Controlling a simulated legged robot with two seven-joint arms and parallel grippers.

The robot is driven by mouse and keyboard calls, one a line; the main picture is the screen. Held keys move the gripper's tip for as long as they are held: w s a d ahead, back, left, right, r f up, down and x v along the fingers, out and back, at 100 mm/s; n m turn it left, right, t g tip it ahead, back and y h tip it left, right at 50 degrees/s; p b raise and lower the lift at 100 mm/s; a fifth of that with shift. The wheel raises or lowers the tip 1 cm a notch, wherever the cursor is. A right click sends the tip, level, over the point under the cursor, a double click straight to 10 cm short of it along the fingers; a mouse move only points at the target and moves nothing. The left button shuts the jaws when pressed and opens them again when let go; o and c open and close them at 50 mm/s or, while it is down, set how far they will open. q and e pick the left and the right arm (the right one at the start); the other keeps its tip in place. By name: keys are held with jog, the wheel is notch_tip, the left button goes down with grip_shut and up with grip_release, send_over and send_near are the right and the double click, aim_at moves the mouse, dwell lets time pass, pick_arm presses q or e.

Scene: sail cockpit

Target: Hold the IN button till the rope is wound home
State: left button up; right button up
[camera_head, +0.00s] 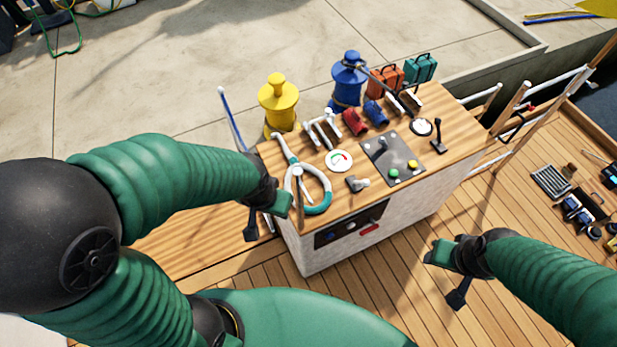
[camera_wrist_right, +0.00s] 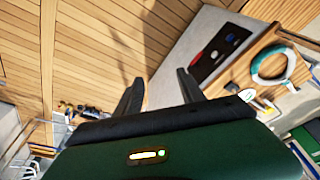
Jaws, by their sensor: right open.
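A dark grey control panel (camera_head: 378,146) lies on top of the console, with a green button (camera_head: 394,174) and a yellow button (camera_head: 412,164). I cannot read which one is IN. A blue winch drum (camera_head: 349,76) and a yellow winch drum (camera_head: 278,98) stand along the console's far side. A rope cannot be made out clearly. My right gripper (camera_head: 452,280) is in the air right of the console, apart from the buttons. Its fingers are spread and empty in the right wrist view (camera_wrist_right: 160,82). My left gripper (camera_head: 264,214) is at the console's left edge; its jaws are unclear.
The wood-topped console (camera_head: 462,112) also carries a white-and-teal wheel (camera_head: 318,208), a round gauge (camera_head: 339,160), a black lever (camera_head: 437,136) and red and blue handles. Orange and teal cases stand behind it. White rails (camera_head: 550,84) and loose gear are right. The deck in front is clear.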

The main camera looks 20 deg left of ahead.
dwell(0.3)
grip_shut()
dwell(1.6)
